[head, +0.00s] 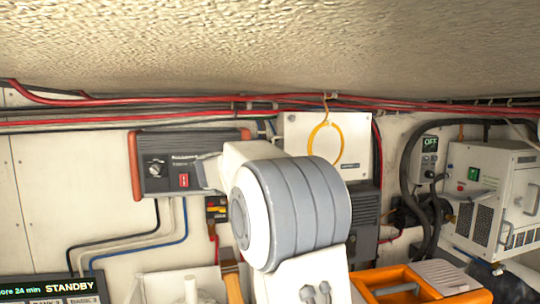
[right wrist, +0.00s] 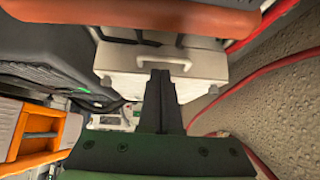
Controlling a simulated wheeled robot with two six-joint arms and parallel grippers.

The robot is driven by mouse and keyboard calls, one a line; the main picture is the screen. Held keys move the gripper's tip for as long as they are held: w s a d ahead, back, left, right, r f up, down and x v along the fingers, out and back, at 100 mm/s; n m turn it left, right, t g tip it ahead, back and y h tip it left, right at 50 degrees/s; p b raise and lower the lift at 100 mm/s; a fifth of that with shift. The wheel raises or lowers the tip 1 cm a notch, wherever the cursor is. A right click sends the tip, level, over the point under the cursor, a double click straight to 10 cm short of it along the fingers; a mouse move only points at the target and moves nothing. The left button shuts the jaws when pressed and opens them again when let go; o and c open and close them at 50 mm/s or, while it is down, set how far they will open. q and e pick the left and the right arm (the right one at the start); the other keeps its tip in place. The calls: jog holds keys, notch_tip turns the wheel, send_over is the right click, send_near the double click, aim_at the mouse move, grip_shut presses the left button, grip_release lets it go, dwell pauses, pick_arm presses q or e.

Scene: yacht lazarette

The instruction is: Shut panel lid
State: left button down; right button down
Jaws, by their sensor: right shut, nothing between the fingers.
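The white panel (head: 350,125) is on the back wall in the head view, with a yellow ring (head: 338,135) hanging in front of it. My right arm hides its lower left part. In the right wrist view a pale box with a bar handle (right wrist: 165,64) lies just beyond the fingertips; it seems to be this panel. I cannot tell how far its lid stands open. My right gripper (right wrist: 158,78) is shut and empty, its tips close to the handle side; contact is unclear. Its fingers are not clearly visible in the head view. My left gripper is out of view.
A grey unit with orange ends (head: 155,160) is left of the panel; an orange edge (right wrist: 140,18) is close in the wrist view. Red cables (head: 180,99) run above. An orange caddy (head: 385,280) sits below, a white vented unit (head: 490,190) at right.

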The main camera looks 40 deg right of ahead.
jog(key=b+v, duration=0.5)
jog(key=v, duration=0.5)
jog(key=shift+a, duration=0.25)
